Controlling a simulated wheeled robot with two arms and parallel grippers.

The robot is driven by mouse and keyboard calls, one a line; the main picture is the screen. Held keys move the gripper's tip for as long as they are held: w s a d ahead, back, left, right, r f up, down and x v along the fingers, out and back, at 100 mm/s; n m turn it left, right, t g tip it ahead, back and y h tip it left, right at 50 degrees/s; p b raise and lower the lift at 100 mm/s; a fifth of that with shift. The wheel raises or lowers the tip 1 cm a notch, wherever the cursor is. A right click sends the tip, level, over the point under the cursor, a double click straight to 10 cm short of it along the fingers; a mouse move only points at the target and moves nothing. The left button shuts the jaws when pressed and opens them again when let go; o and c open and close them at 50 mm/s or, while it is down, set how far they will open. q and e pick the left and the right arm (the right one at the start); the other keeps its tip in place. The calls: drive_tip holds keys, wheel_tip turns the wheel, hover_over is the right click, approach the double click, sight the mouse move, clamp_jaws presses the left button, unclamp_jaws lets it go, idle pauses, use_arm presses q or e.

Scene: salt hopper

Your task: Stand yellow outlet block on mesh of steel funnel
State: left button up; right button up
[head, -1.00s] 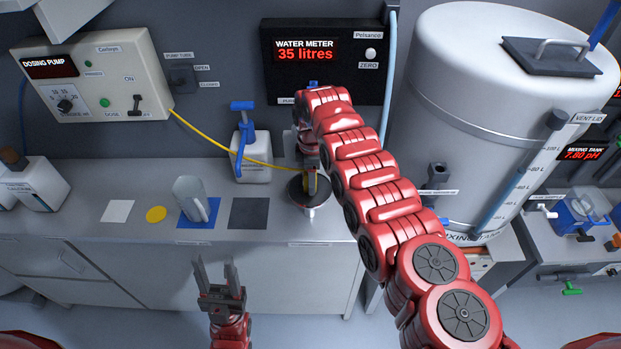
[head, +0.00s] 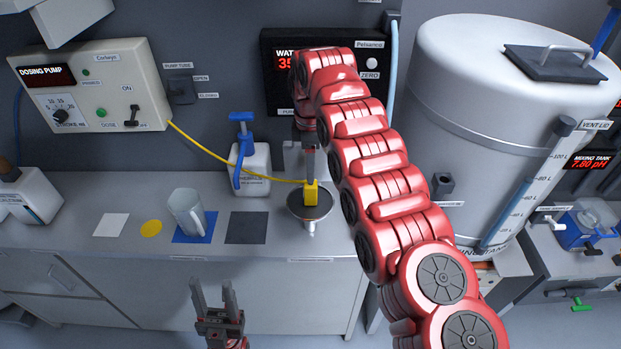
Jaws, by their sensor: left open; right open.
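The yellow outlet block (head: 311,193) stands upright on the dark mesh of the steel funnel (head: 308,225), near the middle of its round top. The yellow tube (head: 240,165) runs from the dosing pump to it. My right gripper (head: 309,178) points down directly above the block, at its top; the jaws are open, and my arm hides part of the wrist. Whether a finger still touches the block cannot be told. My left gripper (head: 215,298) is open and empty, low in front of the counter.
On the counter (head: 120,262) stand a clear jug (head: 187,211) on a blue mat and a white bottle with a blue pump (head: 249,170). White, yellow and dark flat patches lie beside them. The large mixing tank (head: 480,110) stands at the right.

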drive_tip(key=shift+s+r+p, duration=0.1)
drive_tip(key=shift+r+p, duration=1.15)
drive_tip(key=shift+r, duration=0.2)
drive_tip(key=shift+f, duration=0.1)
